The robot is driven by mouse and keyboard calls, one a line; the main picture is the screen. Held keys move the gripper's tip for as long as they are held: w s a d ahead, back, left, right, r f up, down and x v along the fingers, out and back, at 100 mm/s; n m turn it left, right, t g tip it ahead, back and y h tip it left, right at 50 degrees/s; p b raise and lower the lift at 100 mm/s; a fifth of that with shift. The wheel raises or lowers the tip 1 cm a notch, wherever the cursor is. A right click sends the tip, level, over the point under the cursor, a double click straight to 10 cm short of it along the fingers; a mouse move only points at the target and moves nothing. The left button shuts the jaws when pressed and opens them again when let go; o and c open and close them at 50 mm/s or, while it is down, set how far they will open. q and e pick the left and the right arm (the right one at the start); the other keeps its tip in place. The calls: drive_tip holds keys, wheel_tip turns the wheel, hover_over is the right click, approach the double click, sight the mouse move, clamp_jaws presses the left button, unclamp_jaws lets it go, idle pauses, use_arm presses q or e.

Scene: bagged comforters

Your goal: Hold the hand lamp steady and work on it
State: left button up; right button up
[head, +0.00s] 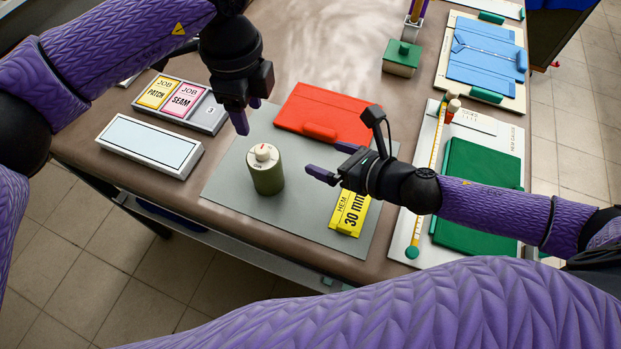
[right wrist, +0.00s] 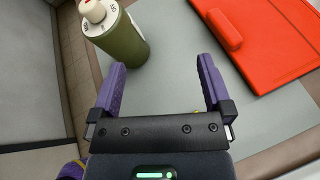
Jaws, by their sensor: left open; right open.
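The hand lamp appears to be the olive green cylinder (head: 266,178) with a white dial and cream knob on top; it stands upright on the grey mat (head: 226,190). In the right wrist view the lamp (right wrist: 127,45) is at the upper left, outside the left finger, with markings on its dial. My left gripper (head: 247,115) is open and empty above and behind the lamp, apart from it. My right gripper (head: 322,158) is open and empty to the right of the lamp, its fingers pointing toward it; they also show in the right wrist view (right wrist: 162,65).
A red folder-like board (head: 325,108) lies behind the right gripper. A yellow "HEM 30 mm" block (head: 350,213) lies beneath the right wrist. Job cards (head: 172,96) and a white box (head: 150,146) are at left; a green pad (head: 478,180) is at right.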

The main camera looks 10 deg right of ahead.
sight(276, 173)
drive_tip(key=s+a+n+y, duration=0.1)
drive_tip(key=s+a+n, duration=0.2)
drive_tip(key=a, duration=0.3)
drive_tip(key=shift+g, duration=0.5)
drive_tip(key=x, duration=0.9)
drive_tip(key=shift+f, duration=0.1)
drive_tip(key=c, duration=0.9)
drive_tip(key=o, duration=0.9)
drive_tip(key=shift+c, duration=0.3)
drive_tip(key=c, duration=0.8)
